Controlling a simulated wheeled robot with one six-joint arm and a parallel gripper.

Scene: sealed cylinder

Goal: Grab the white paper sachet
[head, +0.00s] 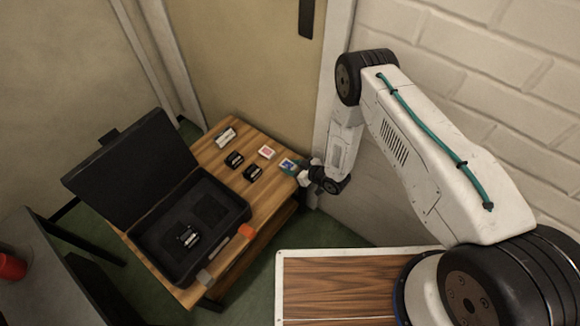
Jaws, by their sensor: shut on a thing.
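My gripper (303,173) is at the right end of the wooden table, reaching in from the right. It is shut on a small flat packet (288,165) with a white edge and a blue-green printed face. The packet is at the table's edge; I cannot tell if it is lifted or still touches the wood. A white packet with a red print (266,152) lies flat to its left, apart from my gripper. Both are too small for me to tell which is the white paper sachet. The jaws partly hide the held packet's near end.
Two black items (234,159) and (253,173) and a white-and-black piece (225,136) lie on the wooden table (206,150). An open black case (230,205) covers the table's left part. A wall and door frame stand close behind my arm.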

